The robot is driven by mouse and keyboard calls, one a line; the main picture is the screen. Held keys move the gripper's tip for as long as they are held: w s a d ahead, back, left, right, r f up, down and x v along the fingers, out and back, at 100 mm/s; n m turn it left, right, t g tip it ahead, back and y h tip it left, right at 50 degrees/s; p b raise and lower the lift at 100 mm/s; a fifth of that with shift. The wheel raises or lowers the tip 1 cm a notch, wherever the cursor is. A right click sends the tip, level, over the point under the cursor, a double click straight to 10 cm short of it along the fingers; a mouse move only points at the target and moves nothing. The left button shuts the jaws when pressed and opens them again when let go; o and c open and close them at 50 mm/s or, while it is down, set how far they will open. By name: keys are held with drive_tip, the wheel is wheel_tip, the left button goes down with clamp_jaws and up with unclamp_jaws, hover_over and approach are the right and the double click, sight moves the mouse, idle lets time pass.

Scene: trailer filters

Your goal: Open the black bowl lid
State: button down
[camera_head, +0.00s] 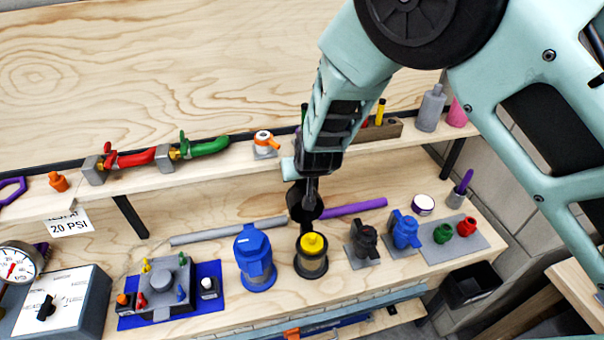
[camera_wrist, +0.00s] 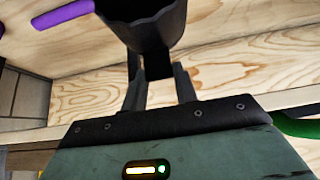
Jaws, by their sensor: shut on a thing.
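My gripper (camera_head: 310,188) is shut on a black bowl lid (camera_head: 304,208), a dark hollow cup. It holds the lid in the air above the lower bench. In the wrist view the lid (camera_wrist: 145,25) shows at the top, at the ends of my gripper's fingers (camera_wrist: 158,88). Below and apart from it in the head view, a black round housing (camera_head: 312,268) stands on the bench with a yellow-topped part (camera_head: 313,243) exposed in it. The exact grip on the lid is partly hidden.
A blue filter housing (camera_head: 255,260) stands left of the black one; black (camera_head: 363,242) and blue (camera_head: 404,232) fittings stand right. A purple rod (camera_head: 355,207) and grey rod (camera_head: 228,231) lie behind. The upper shelf (camera_head: 235,155) carries red and green hose couplings.

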drive_tip(key=shift+w+a+r, duration=0.1)
drive_tip(key=shift+w+r, duration=0.2)
drive_tip(key=shift+r, duration=0.05)
drive_tip(key=c, duration=1.4)
unclamp_jaws()
drive_tip(key=o, duration=0.3)
drive_tip(key=shift+s+f, duration=0.1)
drive_tip(key=shift+f, duration=0.05)
drive_tip(key=v, duration=1.7)
drive_tip(key=shift+s+b, duration=0.2)
drive_tip(key=shift+b, duration=0.15)
